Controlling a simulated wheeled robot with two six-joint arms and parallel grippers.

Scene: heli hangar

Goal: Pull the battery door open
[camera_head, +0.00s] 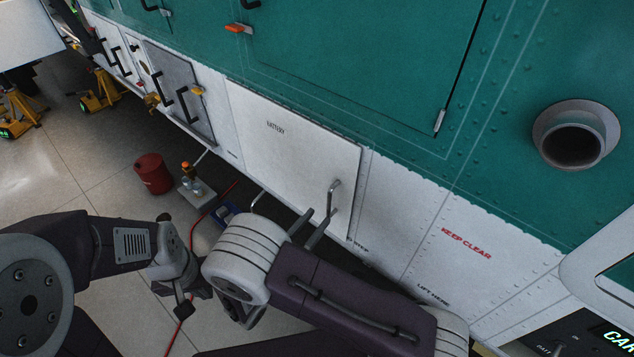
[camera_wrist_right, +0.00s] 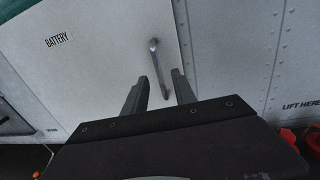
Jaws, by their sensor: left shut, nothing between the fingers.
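The battery door (camera_head: 285,140) is a white panel lettered BATTERY on the helicopter's side, and it looks shut, flush with the skin. It also fills much of the right wrist view (camera_wrist_right: 105,60). Its grey bar handle (camera_head: 334,190) stands near the door's right edge; the handle also shows in the right wrist view (camera_wrist_right: 155,62). My right gripper (camera_head: 318,229) is open at the handle's lower end. In the right wrist view the handle's lower end lies between the two fingers (camera_wrist_right: 160,92); contact cannot be told. My left gripper (camera_head: 184,309) is shut and empty, low at left, away from the door.
A red can (camera_head: 153,174) and a small tray with bottles (camera_head: 197,191) stand on the floor left of the door. A red hose (camera_head: 199,225) runs along the floor. Yellow jacks (camera_head: 100,92) stand further back. A round pipe opening (camera_head: 575,140) juts out at upper right.

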